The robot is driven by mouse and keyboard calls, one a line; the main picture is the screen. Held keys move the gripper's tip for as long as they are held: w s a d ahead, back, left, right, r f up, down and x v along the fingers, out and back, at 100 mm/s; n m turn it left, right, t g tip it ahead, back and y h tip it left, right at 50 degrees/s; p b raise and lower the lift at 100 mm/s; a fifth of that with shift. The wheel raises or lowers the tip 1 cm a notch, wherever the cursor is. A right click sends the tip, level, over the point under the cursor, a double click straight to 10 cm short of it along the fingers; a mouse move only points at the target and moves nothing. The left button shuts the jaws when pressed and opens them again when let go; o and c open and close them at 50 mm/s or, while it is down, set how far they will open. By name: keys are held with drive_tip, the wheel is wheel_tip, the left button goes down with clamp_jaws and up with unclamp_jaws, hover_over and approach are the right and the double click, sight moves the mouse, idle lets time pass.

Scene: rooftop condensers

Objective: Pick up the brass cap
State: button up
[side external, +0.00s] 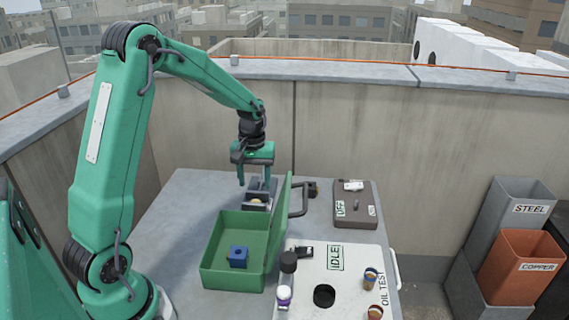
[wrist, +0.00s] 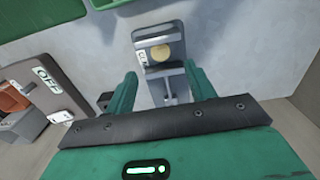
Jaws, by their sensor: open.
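The brass cap (wrist: 161,52) is a round, yellowish disc seated on a small grey holder (wrist: 150,38). In the side external view the cap (side external: 256,203) is a small pale spot just behind the green box. My gripper (side external: 254,182) points down above the holder, with its fingers apart and nothing seen between them. In the wrist view my gripper (wrist: 161,73) has one finger on each side of the holder's near part, and the cap lies just beyond the fingertips. How high the fingertips are above the cap is hard to tell.
A green box (side external: 222,282) with a raised lid (side external: 283,222) stands in front, with a blue block (side external: 238,257) inside. A grey-brown case (side external: 357,211) marked OFF is at right. A white oil-test panel (side external: 340,262) with small containers is at front right. A wall closes the back.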

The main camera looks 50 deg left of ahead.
sight(255, 202)
drive_tip(key=shift+s+f, duration=0.15)
drive_tip(key=shift+f, duration=3.35)
drive_tip(key=c, duration=1.1)
drive_tip(key=shift+r, duration=5.05)
